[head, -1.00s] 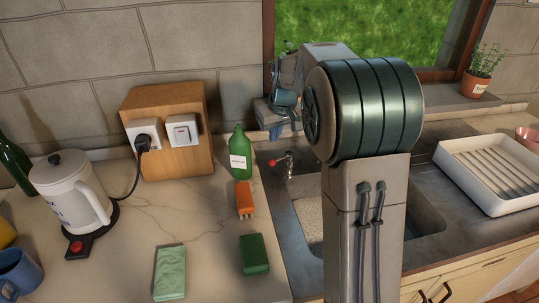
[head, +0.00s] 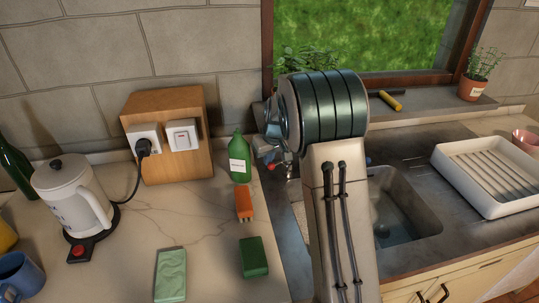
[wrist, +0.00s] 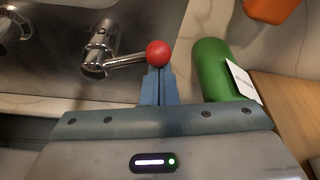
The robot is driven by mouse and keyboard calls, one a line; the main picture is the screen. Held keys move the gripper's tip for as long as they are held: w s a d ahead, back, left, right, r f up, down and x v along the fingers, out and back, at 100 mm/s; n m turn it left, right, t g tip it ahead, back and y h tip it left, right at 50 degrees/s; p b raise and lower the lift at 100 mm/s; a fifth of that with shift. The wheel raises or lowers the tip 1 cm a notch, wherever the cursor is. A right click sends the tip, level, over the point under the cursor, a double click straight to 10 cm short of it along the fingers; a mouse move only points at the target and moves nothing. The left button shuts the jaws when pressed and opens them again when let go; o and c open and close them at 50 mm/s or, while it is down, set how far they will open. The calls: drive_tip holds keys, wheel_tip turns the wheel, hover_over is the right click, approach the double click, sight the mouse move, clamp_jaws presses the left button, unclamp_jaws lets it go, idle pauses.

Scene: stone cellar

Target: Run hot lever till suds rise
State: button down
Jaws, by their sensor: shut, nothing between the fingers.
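The red-knobbed lever (wrist: 158,53) juts from a chrome tap body (wrist: 100,50) in the wrist view. My gripper (wrist: 158,88) is shut and empty, its blue fingers right at the red ball; I cannot tell whether they touch it. In the head view the red knob (head: 271,166) shows beside my arm, which hides most of the tap. The sink (head: 432,222) holds some water in its visible right part. A pale speckled patch (head: 299,211), perhaps suds, shows at its left, mostly hidden by my arm.
A green bottle (head: 239,160) stands close left of the tap, also near my fingers in the wrist view (wrist: 212,72). An orange brush (head: 244,203), green sponge (head: 254,258) and kettle (head: 72,195) are on the counter. A white drying rack (head: 490,178) stands right.

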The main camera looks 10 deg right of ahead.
sight(274, 167)
drive_tip(key=shift+s+n+b, duration=0.3)
drive_tip(key=shift+n+b, duration=0.2)
drive_tip(key=shift+b, duration=0.15)
drive_tip(key=shift+s+d+f+n+y+b, duration=0.2)
drive_tip(key=shift+s+d+n+y+b, duration=0.3)
drive_tip(key=shift+n+b, duration=0.6)
drive_tip(key=shift+s+d+n+g+y+b, duration=0.2)
drive_tip(key=shift+s+n+b, duration=0.2)
drive_tip(key=shift+n+b, duration=0.15)
drive_tip(key=shift+s+d+n+g+y+b, duration=0.1)
drive_tip(key=shift+s+n+g+b, duration=0.1)
drive_tip(key=shift+s+n+b, duration=0.35)
drive_tip(key=n, duration=0.1)
drive_tip(key=d+n, duration=0.1)
drive_tip(key=n, duration=0.1)
drive_tip(key=shift+s+r+g+b, duration=0.15)
drive_tip(key=shift+s+g+b, duration=0.15)
drive_tip(key=shift+s, duration=0.05)
drive_tip(key=n, duration=0.1)
drive_tip(key=d+n, duration=0.1)
drive_tip(key=shift+s+d+n+g+y, duration=0.25)
drive_tip(key=shift+s+n+g+y, duration=0.15)
drive_tip(key=shift+s+d, duration=0.15)
drive_tip(key=shift+d, duration=0.3)
